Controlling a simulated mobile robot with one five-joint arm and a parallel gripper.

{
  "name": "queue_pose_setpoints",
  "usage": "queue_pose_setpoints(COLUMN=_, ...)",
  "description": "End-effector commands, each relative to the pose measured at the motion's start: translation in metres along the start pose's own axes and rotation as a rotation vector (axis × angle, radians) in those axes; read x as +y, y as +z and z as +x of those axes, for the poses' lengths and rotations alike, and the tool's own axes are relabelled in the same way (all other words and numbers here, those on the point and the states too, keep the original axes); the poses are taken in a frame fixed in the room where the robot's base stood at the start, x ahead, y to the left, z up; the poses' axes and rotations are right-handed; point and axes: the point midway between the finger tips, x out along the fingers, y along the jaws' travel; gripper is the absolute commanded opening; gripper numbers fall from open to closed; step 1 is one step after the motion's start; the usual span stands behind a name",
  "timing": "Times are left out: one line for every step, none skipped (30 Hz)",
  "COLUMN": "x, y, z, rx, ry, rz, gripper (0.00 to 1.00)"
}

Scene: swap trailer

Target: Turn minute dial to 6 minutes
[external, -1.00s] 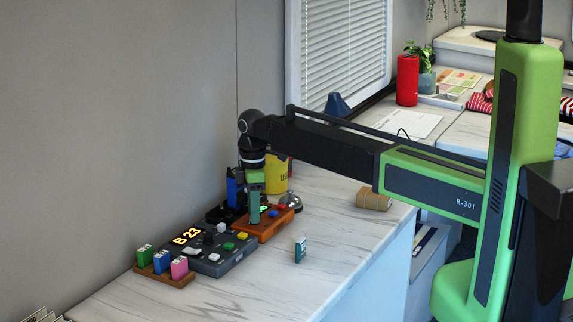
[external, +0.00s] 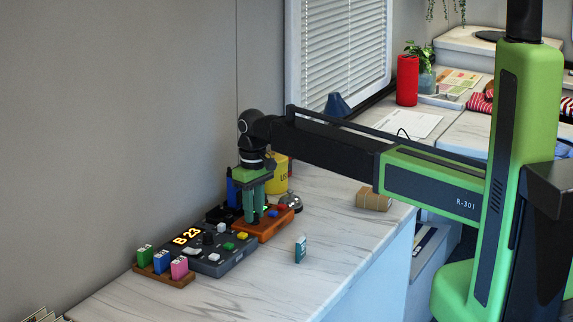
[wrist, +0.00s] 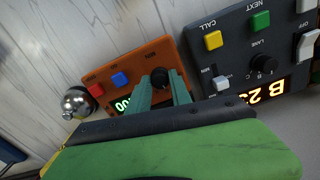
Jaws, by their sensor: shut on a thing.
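The orange timer box (external: 278,225) stands on the marble counter and also shows in the wrist view (wrist: 143,62). It has a red button (wrist: 96,90), a blue button (wrist: 119,79), a green lit display (wrist: 121,103) partly hidden by my finger, and a dark round dial (wrist: 159,75). My gripper (external: 253,222) points straight down over the box. In the wrist view its two green fingers (wrist: 163,82) are shut around the dial, one on each side. The dial's mark and the full display reading cannot be made out.
A dark console (external: 215,262) showing "B 23" sits beside the timer. A silver bell (wrist: 76,102) stands close by on the other side. A yellow cup (external: 277,175) is behind.

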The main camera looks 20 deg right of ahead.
Motion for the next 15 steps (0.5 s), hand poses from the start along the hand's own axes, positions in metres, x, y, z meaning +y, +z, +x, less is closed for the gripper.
queue_pose_setpoints(x=-0.0002, y=0.0007, z=0.0003, rx=-0.002, ry=-0.001, rz=0.031, gripper=0.00)
queue_pose_setpoints(x=-0.0002, y=0.0007, z=0.0003, rx=-0.002, ry=-0.001, rz=0.052, gripper=0.00)
queue_pose_setpoints(x=-0.0002, y=0.0007, z=0.0003, rx=-0.002, ry=-0.001, rz=0.077, gripper=0.00)
queue_pose_setpoints(x=-0.0002, y=0.0007, z=0.0003, rx=-0.002, ry=0.000, rz=0.094, gripper=0.00)
queue_pose_setpoints(x=-0.0002, y=0.0007, z=0.0003, rx=-0.002, ry=0.000, rz=0.112, gripper=0.00)
queue_pose_setpoints(x=-0.0002, y=0.0008, z=0.0003, rx=-0.002, ry=0.000, rz=0.132, gripper=0.00)
queue_pose_setpoints(x=-0.0002, y=0.0008, z=0.0003, rx=-0.002, ry=0.000, rz=0.146, gripper=0.00)
queue_pose_setpoints(x=-0.0002, y=0.0008, z=0.0003, rx=-0.002, ry=0.000, rz=0.159, gripper=0.00)
queue_pose_setpoints(x=-0.0002, y=0.0008, z=0.0003, rx=-0.002, ry=0.000, rz=0.175, gripper=0.00)
queue_pose_setpoints(x=-0.0002, y=0.0008, z=0.0003, rx=-0.002, ry=0.000, rz=0.185, gripper=0.00)
queue_pose_setpoints(x=-0.0002, y=0.0008, z=0.0003, rx=-0.002, ry=0.000, rz=0.196, gripper=0.00)
queue_pose_setpoints(x=-0.0002, y=0.0008, z=0.0003, rx=-0.002, ry=0.000, rz=0.206, gripper=0.00)
queue_pose_setpoints(x=-0.0002, y=0.0009, z=0.0003, rx=-0.002, ry=0.000, rz=0.213, gripper=0.00)
queue_pose_setpoints(x=-0.0002, y=0.0009, z=0.0003, rx=-0.002, ry=0.000, rz=0.220, gripper=0.00)
queue_pose_setpoints(x=-0.0003, y=0.0009, z=0.0003, rx=-0.003, ry=0.000, rz=0.227, gripper=0.00)
